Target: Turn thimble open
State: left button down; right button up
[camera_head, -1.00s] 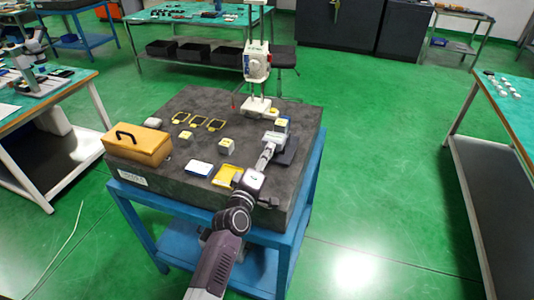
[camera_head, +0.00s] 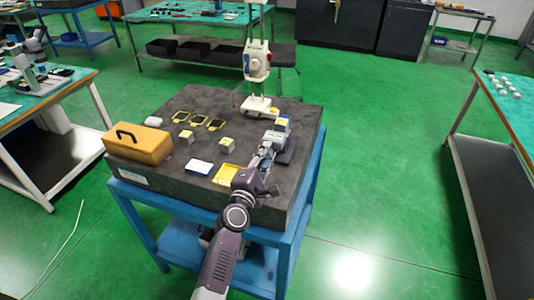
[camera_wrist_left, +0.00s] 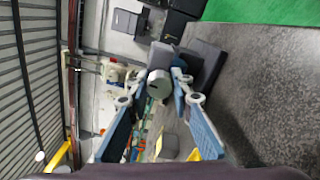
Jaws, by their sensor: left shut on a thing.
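The thimble (camera_wrist_left: 159,84) is a round grey cylinder in the left wrist view, between the two fingers of my left gripper (camera_wrist_left: 161,70). My left gripper is shut on it. In the head view, my left gripper (camera_head: 266,151) reaches a small instrument with a grey body and a dark base (camera_head: 286,157) near the right edge of the stone slab. The thimble is too small and too covered by the gripper to make out in the head view. My right gripper is not in view.
The dark stone slab (camera_head: 222,110) stands on a blue frame. On it are a yellow case (camera_head: 140,148), a yellow tray (camera_head: 225,174), a white-blue box (camera_head: 199,166), small cubes and black-yellow pieces. A tall white gauge stand (camera_head: 257,65) rises behind the instrument.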

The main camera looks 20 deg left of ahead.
pick_arm(q)
jog(key=shift+d+f, duration=0.1)
jog(key=shift+f, duration=0.05)
dwell(0.3)
jog(key=c, duration=2)
grip_release()
jog(key=o, duration=0.3)
jog(key=shift+s, duration=0.1)
jog(key=s, duration=1.2)
jog(key=shift+a, duration=0.25)
jog(key=shift+d, duration=0.1)
